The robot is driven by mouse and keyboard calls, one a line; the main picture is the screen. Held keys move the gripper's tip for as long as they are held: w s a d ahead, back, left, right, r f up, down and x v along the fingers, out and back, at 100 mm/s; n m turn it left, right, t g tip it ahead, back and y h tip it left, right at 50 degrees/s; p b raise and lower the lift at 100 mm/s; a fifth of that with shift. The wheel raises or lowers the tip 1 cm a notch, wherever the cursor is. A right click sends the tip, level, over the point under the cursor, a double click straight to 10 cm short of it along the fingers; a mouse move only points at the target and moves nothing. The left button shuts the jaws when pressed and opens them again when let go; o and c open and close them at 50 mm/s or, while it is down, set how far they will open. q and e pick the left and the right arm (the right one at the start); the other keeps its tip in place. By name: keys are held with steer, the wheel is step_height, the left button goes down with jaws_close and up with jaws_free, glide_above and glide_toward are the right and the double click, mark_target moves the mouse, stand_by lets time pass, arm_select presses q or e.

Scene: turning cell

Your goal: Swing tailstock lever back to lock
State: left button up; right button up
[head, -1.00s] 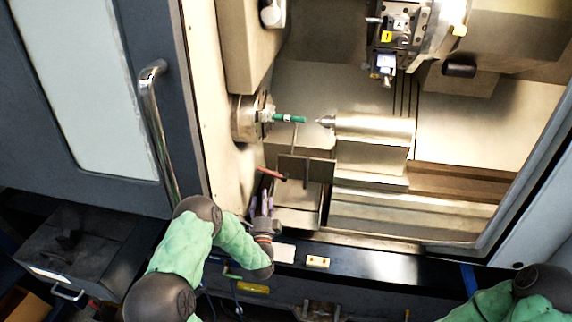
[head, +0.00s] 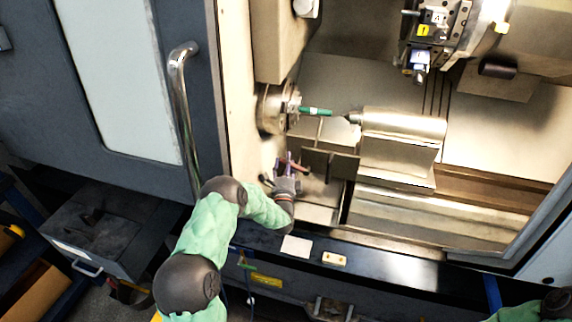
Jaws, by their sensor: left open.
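The tailstock (head: 402,135) is a silver cylinder body with its pointed centre facing left, towards the chuck (head: 273,108). A green-banded workpiece (head: 314,111) sticks out of the chuck and its end is close to the centre's tip. A red-handled lever (head: 301,170), which looks like the tailstock lever, shows below the workpiece, left of a dark plate. My left gripper (head: 286,163) is open, with its purple fingers right at the lever's left end. Whether they touch it cannot be told. My right gripper is out of view.
The tool turret (head: 437,30) hangs at the upper right. The door handle (head: 182,110) and door frame stand close to the left of my left arm. A white card (head: 296,246) and a small pale block (head: 334,258) lie on the front sill.

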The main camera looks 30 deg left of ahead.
arm_select(q)
steer(key=shift+w, duration=0.1)
jaws_close()
steer(key=r+m+b, duration=0.1)
steer(key=m, duration=0.1)
steer(key=r+m+t+h+b, duration=0.1)
steer(key=m, duration=0.1)
steer(key=shift+d, duration=0.4)
steer(key=shift+w+d+r+m+t+h+b, duration=0.1)
steer(key=shift+d+r+m+t+h+b, duration=0.3)
steer(key=shift+m, duration=0.55)
steer(key=shift+w+d+r+m+t+h+b, duration=0.15)
steer(key=shift+r+m+h, duration=0.3)
steer(key=shift+m, duration=0.5)
jaws_free()
steer(key=shift+f, duration=0.1)
